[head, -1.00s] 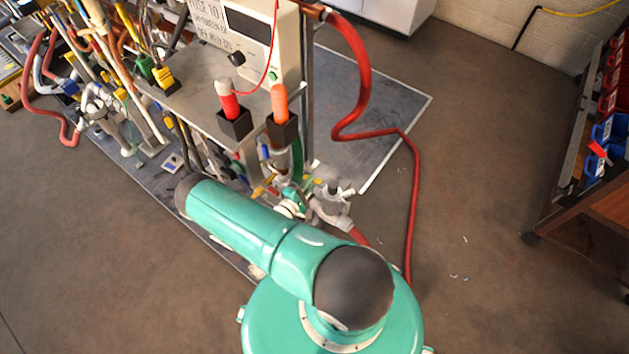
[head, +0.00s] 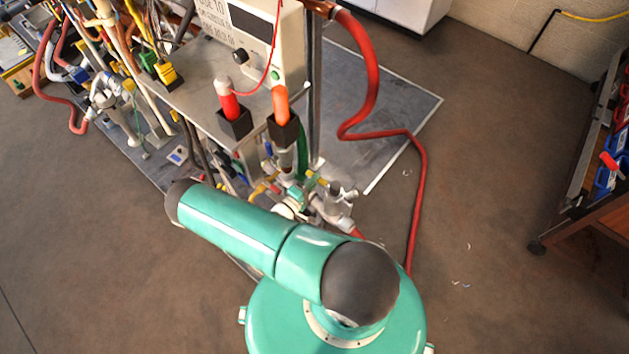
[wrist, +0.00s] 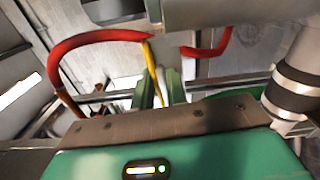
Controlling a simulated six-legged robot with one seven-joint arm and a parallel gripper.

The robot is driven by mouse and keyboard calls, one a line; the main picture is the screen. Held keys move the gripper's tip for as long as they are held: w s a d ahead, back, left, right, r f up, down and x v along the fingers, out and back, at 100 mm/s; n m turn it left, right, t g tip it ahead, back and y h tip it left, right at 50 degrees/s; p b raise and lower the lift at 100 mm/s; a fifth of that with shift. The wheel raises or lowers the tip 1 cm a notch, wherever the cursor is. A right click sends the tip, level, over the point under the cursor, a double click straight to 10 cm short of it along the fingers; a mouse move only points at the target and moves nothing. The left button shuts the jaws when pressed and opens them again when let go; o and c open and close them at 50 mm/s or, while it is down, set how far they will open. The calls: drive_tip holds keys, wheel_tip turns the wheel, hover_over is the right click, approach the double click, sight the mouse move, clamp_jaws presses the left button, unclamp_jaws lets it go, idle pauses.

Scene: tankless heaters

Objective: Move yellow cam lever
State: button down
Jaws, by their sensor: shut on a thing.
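In the wrist view, the yellow cam lever (wrist: 151,65) is a thin yellow bar running up from between the green fingers of my gripper (wrist: 159,88). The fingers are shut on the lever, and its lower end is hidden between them. Small yellow parts show among the pipe fittings (head: 310,197) beyond the arm, but I cannot tell whether one is the lever.
A red hose (head: 372,75) loops from the heater stand down to the floor. Red tubing (wrist: 95,38) also curves close around the gripper. A grey pipe with dark bands (wrist: 291,92) stands to the right. The shelf (head: 580,205) is far right, with open floor before it.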

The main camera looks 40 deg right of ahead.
drive_tip(key=c, duration=1.7)
unclamp_jaws()
drive_tip(key=a, duration=0.4)
drive_tip(key=s+a, duration=0.1)
drive_tip(key=a, duration=0.4)
drive_tip(key=s+a, duration=0.1)
drive_tip(key=a, duration=0.3)
drive_tip(key=shift+a, duration=0.3)
drive_tip(key=shift+a, duration=0.1)
